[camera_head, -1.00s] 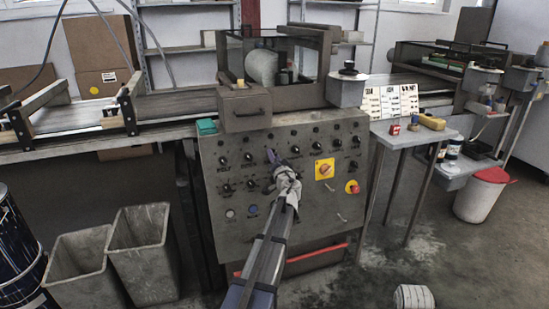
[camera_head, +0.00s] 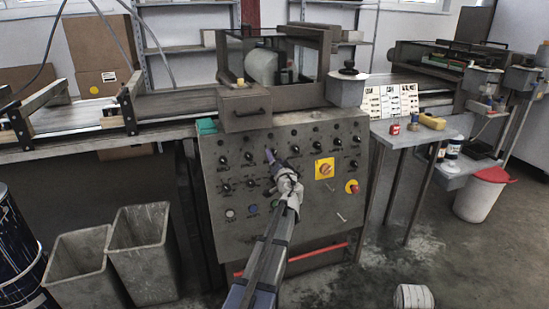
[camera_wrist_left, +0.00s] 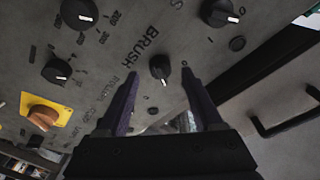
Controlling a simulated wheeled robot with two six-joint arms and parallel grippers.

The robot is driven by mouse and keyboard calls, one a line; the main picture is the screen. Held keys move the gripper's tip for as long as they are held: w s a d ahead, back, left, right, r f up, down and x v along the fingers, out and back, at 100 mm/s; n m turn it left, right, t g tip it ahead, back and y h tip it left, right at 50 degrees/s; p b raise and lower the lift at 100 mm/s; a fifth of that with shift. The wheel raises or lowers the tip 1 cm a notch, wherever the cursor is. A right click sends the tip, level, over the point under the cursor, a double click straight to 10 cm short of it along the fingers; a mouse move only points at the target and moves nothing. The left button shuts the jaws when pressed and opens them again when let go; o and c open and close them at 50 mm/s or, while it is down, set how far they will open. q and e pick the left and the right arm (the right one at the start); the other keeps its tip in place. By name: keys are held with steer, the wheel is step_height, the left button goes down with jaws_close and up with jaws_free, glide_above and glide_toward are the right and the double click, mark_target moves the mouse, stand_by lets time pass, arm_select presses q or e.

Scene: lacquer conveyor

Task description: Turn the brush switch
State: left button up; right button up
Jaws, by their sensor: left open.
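The brush switch (camera_wrist_left: 160,66) is a round black knob with a white pointer mark, beside the printed word BRUSH in the left wrist view. Its mark points towards the bottom of that picture. My left gripper (camera_wrist_left: 160,78) is open, with its two dark purple fingers on either side of the knob in that view. I cannot tell whether they touch it. In the head view my left gripper (camera_head: 271,157) is at the middle of the grey control panel (camera_head: 235,225) and hides the switch there. My right gripper is not in view.
Several other black knobs surround the switch. An orange rotary switch on a yellow plate (camera_head: 325,168) and a red button (camera_head: 352,187) are to the right. A handled box (camera_head: 245,108) sits above the panel. Two grey bins (camera_head: 140,225) stand at the left.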

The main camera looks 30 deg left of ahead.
arm_select(q)
steer(key=v, duration=0.6)
steer(key=shift+s, duration=0.1)
steer(key=s+d+f+g+h, duration=0.3)
steer(key=s+d+f+g, duration=0.1)
steer(key=s+d+f, duration=0.6)
steer(key=s+d+f+g+h, duration=0.35)
steer(key=s+d+f, duration=0.3)
steer(key=d, duration=0.65)
steer(key=s+d+f+m+g+h, duration=0.2)
steer(key=s+d+g, duration=0.1)
steer(key=s+d, duration=0.5)
steer(key=s+d+f+m+g+h, duration=0.2)
steer(key=s+d+f+g+h, duration=0.1)
steer(key=s+d, duration=0.5)
step_height(320, 180, up, 31)
steer(key=p, duration=3.1)
steer(key=shift+w+a+p, duration=0.25)
steer(key=shift+w+p, duration=0.1)
steer(key=shift+w, duration=0.05)
